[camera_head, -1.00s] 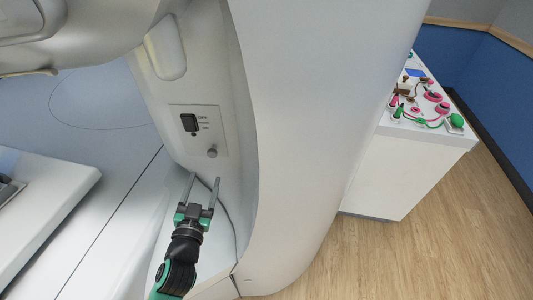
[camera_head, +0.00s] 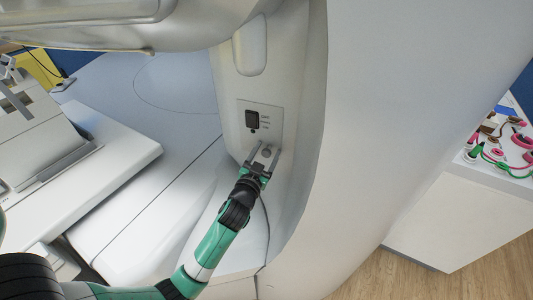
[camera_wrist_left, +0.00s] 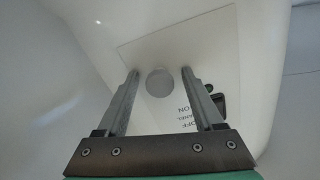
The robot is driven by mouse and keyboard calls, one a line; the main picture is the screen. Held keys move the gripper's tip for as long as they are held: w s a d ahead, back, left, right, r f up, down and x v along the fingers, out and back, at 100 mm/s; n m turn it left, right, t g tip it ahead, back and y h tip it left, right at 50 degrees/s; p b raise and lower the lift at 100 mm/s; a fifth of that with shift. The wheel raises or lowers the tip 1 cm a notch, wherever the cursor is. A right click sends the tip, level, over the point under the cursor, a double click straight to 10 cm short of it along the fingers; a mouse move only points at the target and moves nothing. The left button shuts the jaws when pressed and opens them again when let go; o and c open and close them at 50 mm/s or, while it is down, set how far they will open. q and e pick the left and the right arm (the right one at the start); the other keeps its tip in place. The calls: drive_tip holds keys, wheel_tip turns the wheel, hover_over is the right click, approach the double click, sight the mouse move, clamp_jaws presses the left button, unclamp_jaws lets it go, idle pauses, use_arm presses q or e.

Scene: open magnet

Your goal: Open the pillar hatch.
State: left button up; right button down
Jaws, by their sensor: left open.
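The hatch panel (camera_head: 274,117) is a pale square plate on the inner face of the white pillar (camera_head: 390,110). It carries a black switch (camera_head: 252,120) with small print beside it and a round grey knob (camera_head: 267,152) below. The panel lies flush with the pillar. My left gripper (camera_head: 265,150) is open, its two fingers pointing at the panel on either side of the knob. In the left wrist view the knob (camera_wrist_left: 159,82) sits between the open fingertips, with a gap on both sides; whether the tips reach past it is unclear. My right gripper is not seen.
A white patient table (camera_head: 110,160) stands at the left. The magnet's upper housing (camera_head: 90,25) overhangs at the top left. A white cabinet (camera_head: 455,215) with colourful items on top stands at the right, beyond the pillar.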

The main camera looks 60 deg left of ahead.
use_arm(q)
clamp_jaws()
idle(1.4)
